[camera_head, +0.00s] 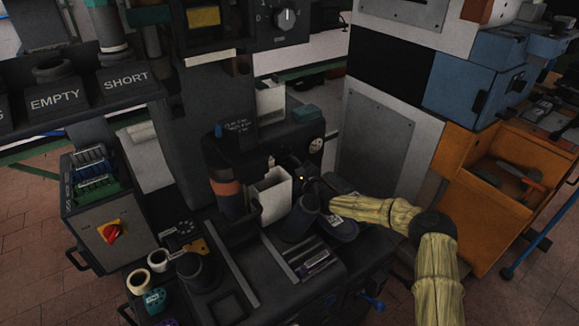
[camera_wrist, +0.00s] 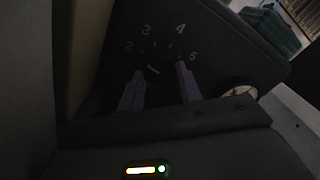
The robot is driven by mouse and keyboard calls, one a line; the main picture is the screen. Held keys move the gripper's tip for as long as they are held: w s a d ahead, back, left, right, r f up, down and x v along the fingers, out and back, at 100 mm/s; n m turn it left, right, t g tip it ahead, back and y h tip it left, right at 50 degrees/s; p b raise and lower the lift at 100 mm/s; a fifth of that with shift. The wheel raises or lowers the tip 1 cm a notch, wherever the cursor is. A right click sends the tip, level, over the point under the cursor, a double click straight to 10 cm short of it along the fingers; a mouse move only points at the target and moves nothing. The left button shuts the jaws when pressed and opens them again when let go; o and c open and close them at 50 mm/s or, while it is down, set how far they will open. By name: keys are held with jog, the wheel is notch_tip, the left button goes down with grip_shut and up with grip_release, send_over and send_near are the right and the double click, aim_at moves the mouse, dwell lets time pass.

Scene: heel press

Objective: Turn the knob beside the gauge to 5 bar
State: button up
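In the wrist view a dark dial face (camera_wrist: 162,40) carries pale numbers, with 2, 3, 4 and 5 readable. The knob is dark and hard to make out; a short white mark (camera_wrist: 153,70) at the dial's middle points to the lower left, away from the 5. My gripper (camera_wrist: 160,72) has its two purple fingers apart, one on each side of the dial's middle. Contact with the knob cannot be made out. The round pale gauge (camera_wrist: 238,91) is to the right; it also shows in the head view (camera_head: 316,145). There my gripper (camera_head: 312,183) reaches the press from the right.
A white open box (camera_head: 271,195) stands left of my gripper on the press, beside a dark column with an orange band (camera_head: 226,187). A grey cabinet (camera_head: 375,145) and an orange bench (camera_head: 500,175) stand to the right. Tape rolls (camera_head: 158,258) lie at the front left.

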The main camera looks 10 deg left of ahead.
jog(key=shift+m+p, duration=0.3)
jog(key=shift+p, duration=0.2)
jog(key=shift+r+m+p, duration=0.15)
jog(key=shift+m+p, duration=0.65)
jog(key=shift+p, duration=0.2)
jog(key=m+p, duration=0.5)
jog(key=m, duration=0.2)
jog(key=m+p, duration=0.1)
jog(key=m, duration=0.2)
jog(key=shift+m, duration=0.3)
jog(key=m, duration=0.5)
jog(key=shift+f+p, duration=0.2)
jog(key=shift+p, duration=0.15)
jog(key=m, duration=0.6)
